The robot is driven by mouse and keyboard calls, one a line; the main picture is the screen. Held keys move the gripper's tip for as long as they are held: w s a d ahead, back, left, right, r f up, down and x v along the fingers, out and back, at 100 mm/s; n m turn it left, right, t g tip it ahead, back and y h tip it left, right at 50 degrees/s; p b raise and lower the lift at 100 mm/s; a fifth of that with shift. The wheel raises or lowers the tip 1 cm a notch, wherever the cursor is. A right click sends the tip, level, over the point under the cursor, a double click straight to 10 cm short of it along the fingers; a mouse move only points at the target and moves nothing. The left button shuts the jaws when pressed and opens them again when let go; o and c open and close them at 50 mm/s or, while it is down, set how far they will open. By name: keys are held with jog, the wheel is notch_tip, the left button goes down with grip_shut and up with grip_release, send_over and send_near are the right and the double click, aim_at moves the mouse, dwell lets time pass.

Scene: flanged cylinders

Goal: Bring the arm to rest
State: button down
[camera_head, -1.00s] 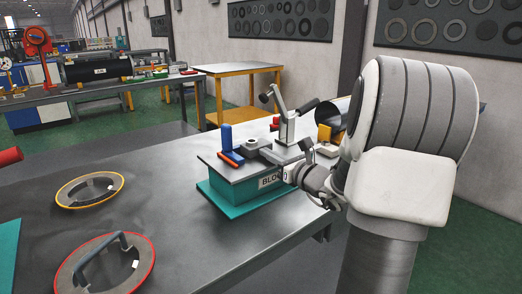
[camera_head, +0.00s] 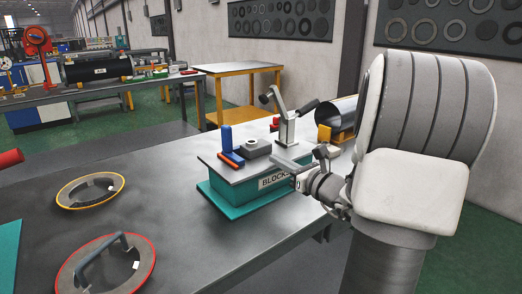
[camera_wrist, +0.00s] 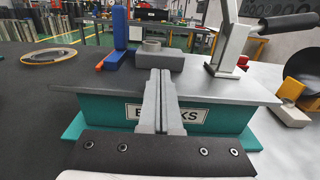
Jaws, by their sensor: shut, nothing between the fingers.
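My gripper (camera_wrist: 158,76) is in the middle of the wrist view, its two grey fingers pressed together with nothing between them. In the head view my gripper (camera_head: 279,162) reaches left from my white and grey arm at the right, at the front edge of the teal block stand. The stand (camera_head: 232,202) has a grey top and a label reading "BLOCKS", partly hidden by my fingers in the wrist view. Whether the fingers touch the stand I cannot tell.
A dark cylinder (camera_head: 338,112) lies behind. Yellow-rimmed (camera_head: 70,202) and red-rimmed (camera_head: 72,268) rings lie left on the dark table.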

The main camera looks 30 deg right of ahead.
jog(key=shift+s, duration=0.35)
dwell(0.3)
